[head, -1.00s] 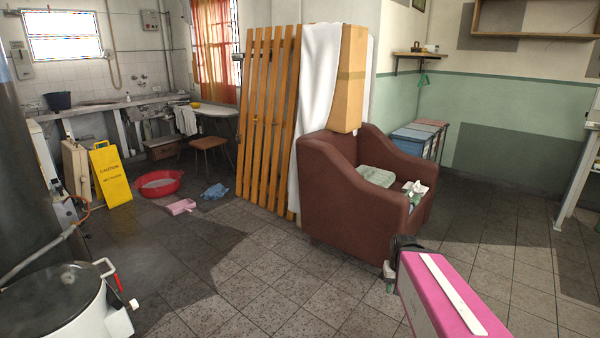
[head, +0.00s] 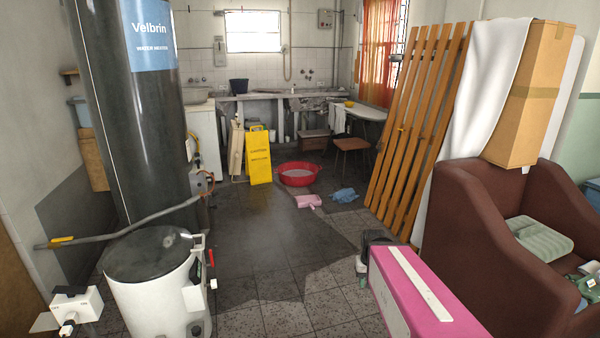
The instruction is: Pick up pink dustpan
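The pink dustpan (head: 308,201) lies flat on the tiled floor in the middle distance, just in front of a red basin (head: 299,175) and left of a crumpled blue cloth (head: 344,195). My arm shows at the lower right as a pink and white link. My gripper (head: 368,262) is a dark shape at the far end of that link, low in the view and well short of the dustpan. Its fingers are too unclear to tell whether they are open or shut.
A yellow caution sign (head: 259,157) stands left of the basin. A white tub (head: 160,285) and water heater (head: 133,110) stand at left. A wooden slatted panel (head: 418,130) and brown armchair (head: 475,240) stand at right. The floor between is clear.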

